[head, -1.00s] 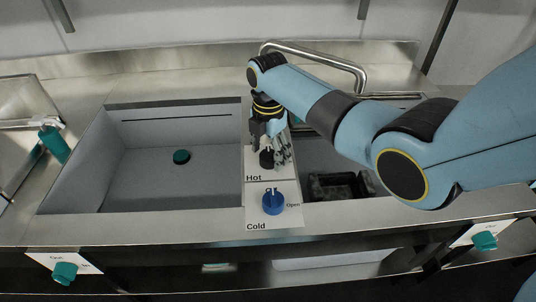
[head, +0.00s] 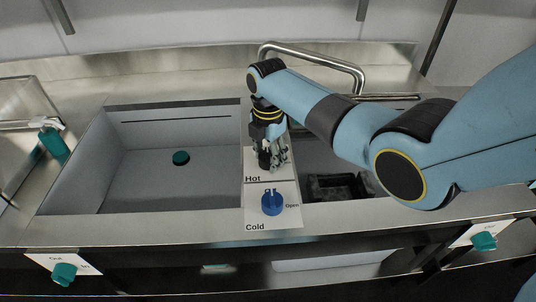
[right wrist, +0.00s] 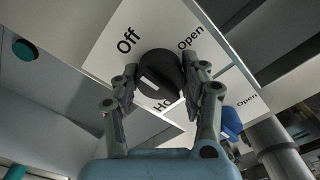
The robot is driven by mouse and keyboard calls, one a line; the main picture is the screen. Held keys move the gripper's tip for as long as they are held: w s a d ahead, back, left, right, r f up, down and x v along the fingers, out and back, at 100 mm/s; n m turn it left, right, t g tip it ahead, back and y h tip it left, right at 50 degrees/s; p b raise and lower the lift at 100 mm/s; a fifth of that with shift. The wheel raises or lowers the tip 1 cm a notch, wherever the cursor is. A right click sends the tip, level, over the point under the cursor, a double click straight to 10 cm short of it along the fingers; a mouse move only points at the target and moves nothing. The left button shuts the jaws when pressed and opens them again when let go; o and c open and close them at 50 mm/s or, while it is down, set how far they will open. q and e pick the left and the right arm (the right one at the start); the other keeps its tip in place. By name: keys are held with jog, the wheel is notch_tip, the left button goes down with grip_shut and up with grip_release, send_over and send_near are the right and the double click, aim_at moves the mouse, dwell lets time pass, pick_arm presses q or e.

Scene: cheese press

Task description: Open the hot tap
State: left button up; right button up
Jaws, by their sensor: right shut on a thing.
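The hot tap is a round black knob (right wrist: 160,72) on a white plate (right wrist: 110,55) lettered Off, Open and a partly hidden Hot. A short pale mark shows on the knob's face, on the side between Off and Hot. My right gripper (right wrist: 160,66) is shut on this knob, one finger on each side. In the head view, my right gripper (head: 271,162) reaches down from above onto the plate over the word Hot, and its fingers largely hide the knob. My left gripper is not in view.
The blue cold knob (head: 272,203) sits just in front on the same panel. An empty grey basin (head: 150,165) with a teal plug (head: 181,158) lies left. A curved metal pipe (head: 320,53) runs behind my right arm. Teal knobs (head: 64,273) are on the front.

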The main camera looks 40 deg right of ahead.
jog(key=shift+s+r+m+p, duration=0.1)
jog(key=shift+m+p, duration=1.1)
jog(key=shift+m, duration=0.4)
jog(key=m+p, duration=0.2)
jog(key=m, duration=0.2)
jog(key=shift+m, duration=0.3)
jog(key=m+p, duration=0.1)
jog(key=m, duration=0.4)
jog(key=shift+p, duration=0.35)
jog(key=shift+f+m+p, duration=0.2)
jog(key=shift+m+p, duration=0.2)
jog(key=shift+m, duration=2.1)
jog(key=shift+s, duration=0.1)
jog(key=o, duration=1.2)
jog(key=shift+r, duration=0.15)
